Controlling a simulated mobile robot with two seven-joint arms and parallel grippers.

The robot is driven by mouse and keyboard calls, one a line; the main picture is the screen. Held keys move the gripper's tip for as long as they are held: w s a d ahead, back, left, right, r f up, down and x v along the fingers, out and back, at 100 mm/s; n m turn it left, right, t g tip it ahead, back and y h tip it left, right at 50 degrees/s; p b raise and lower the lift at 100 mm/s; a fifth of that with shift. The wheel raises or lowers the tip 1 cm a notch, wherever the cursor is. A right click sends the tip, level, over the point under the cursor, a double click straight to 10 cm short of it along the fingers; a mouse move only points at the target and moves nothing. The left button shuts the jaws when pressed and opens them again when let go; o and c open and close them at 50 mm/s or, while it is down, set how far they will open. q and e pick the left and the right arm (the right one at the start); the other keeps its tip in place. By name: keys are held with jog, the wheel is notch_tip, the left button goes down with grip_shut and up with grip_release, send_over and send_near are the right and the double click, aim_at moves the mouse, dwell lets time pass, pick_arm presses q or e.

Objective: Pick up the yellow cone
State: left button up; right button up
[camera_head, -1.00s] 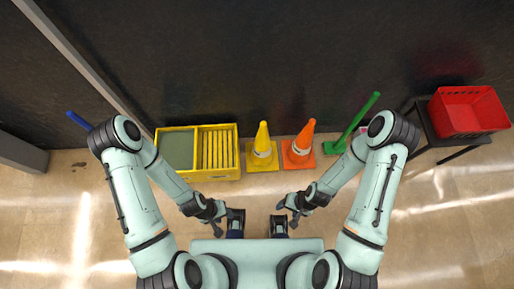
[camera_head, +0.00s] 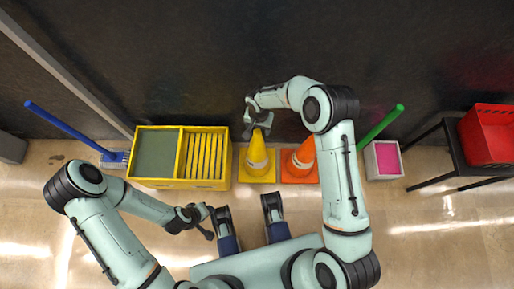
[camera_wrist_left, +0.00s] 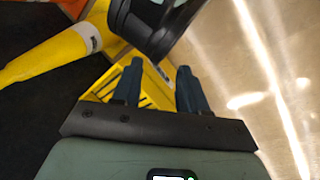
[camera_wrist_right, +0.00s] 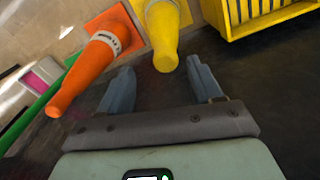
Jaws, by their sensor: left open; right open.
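The yellow cone (camera_head: 257,158), with a white band, stands upright on its square base against the dark wall. It also shows in the right wrist view (camera_wrist_right: 162,28) and the left wrist view (camera_wrist_left: 60,52). My right gripper (camera_head: 258,118) is open at the cone's tip. In the right wrist view the tip points into the gap between the open fingers (camera_wrist_right: 160,78); I cannot tell whether they touch it. My left gripper (camera_head: 208,222) is open and empty, low and left of the cone.
An orange cone (camera_head: 300,165) stands close on the right, partly behind my right arm. A yellow crate (camera_head: 180,183) is close on the left. A green pole (camera_head: 380,125), a pink-topped box (camera_head: 384,160) and a red crate (camera_head: 492,135) on a dark table are further right. A blue pole (camera_head: 62,127) leans left.

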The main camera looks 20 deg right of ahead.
aim_at(258, 133)
notch_tip(258, 133, down, 4)
jog(key=shift+r+b, duration=0.2)
jog(key=shift+b, duration=0.1)
jog(key=f, duration=0.1)
jog(key=f+b, duration=0.1)
jog(key=f, duration=0.1)
jog(key=w+f, duration=0.1)
jog(key=f, duration=0.1)
jog(key=shift+a, duration=0.15)
pick_arm(q)
jog(key=shift+t+y, duration=0.3)
jog(key=shift+t, duration=0.2)
jog(key=w+f, duration=0.1)
jog(key=w+a, duration=0.1)
jog(key=w+f, duration=0.1)
jog(key=shift+w+a+f, duration=0.25)
jog(key=shift+a+f, duration=0.05)
jog(key=shift+a, duration=0.1)
pick_arm(e)
grip_shut()
jog(key=shift+r, duration=0.15)
